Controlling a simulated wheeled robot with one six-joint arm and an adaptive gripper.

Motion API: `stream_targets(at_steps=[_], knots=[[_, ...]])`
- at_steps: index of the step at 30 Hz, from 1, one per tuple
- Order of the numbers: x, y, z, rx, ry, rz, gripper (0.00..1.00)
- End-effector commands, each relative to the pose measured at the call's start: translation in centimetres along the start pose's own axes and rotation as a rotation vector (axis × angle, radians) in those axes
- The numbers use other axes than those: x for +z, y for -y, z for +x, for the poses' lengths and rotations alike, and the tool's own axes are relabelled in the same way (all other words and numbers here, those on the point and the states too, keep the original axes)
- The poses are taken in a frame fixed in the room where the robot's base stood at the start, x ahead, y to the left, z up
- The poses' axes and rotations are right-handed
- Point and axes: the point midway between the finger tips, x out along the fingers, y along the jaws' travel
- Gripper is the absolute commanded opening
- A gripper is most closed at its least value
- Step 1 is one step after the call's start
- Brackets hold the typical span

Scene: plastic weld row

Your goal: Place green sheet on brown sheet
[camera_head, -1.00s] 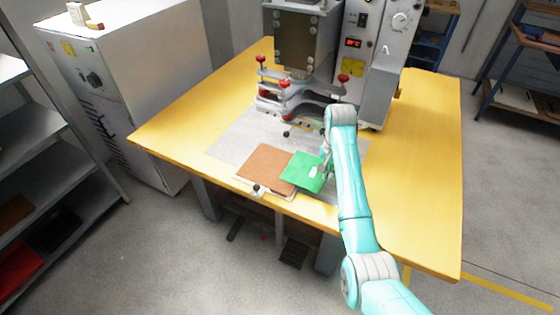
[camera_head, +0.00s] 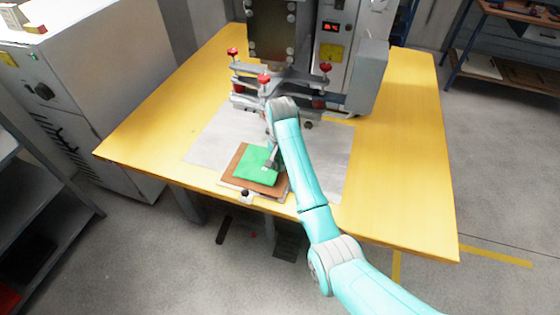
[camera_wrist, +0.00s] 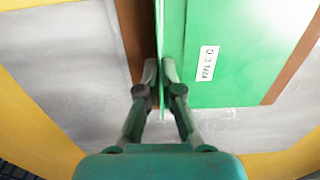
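The green sheet (camera_head: 255,165) lies over the brown sheet (camera_head: 250,188) in the head view, with brown showing along its left and front edges. My gripper (camera_head: 271,160) is at the green sheet's right side, partly hidden by my arm. In the wrist view, my gripper's fingers (camera_wrist: 160,74) are closed on either side of the edge of the green sheet (camera_wrist: 240,50), which carries a white label. The brown sheet also shows in the wrist view (camera_wrist: 135,35). I cannot tell whether the two sheets touch.
Both sheets are over a grey mat (camera_head: 208,140) on a yellow table (camera_head: 420,180). A welding machine (camera_head: 352,75) with red-knobbed clamps (camera_head: 264,79) stands just behind. A white cabinet (camera_head: 95,60) is at the left. The table's right side is clear.

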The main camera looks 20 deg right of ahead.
Motion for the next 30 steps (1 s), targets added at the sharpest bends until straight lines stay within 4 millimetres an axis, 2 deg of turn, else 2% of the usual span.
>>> stream_targets(at_steps=[2,12,16,26,30], knots=[[0.4,0.0,0.6,0.000,0.000,0.000,0.00],[0.3,0.0,0.8,0.000,0.000,0.000,0.00],[0.3,0.0,0.8,-0.001,-0.001,0.000,0.31],[0.3,0.0,0.7,-0.001,-0.001,0.000,0.31],[-0.2,0.1,-0.5,-0.002,-0.002,0.000,0.31]])
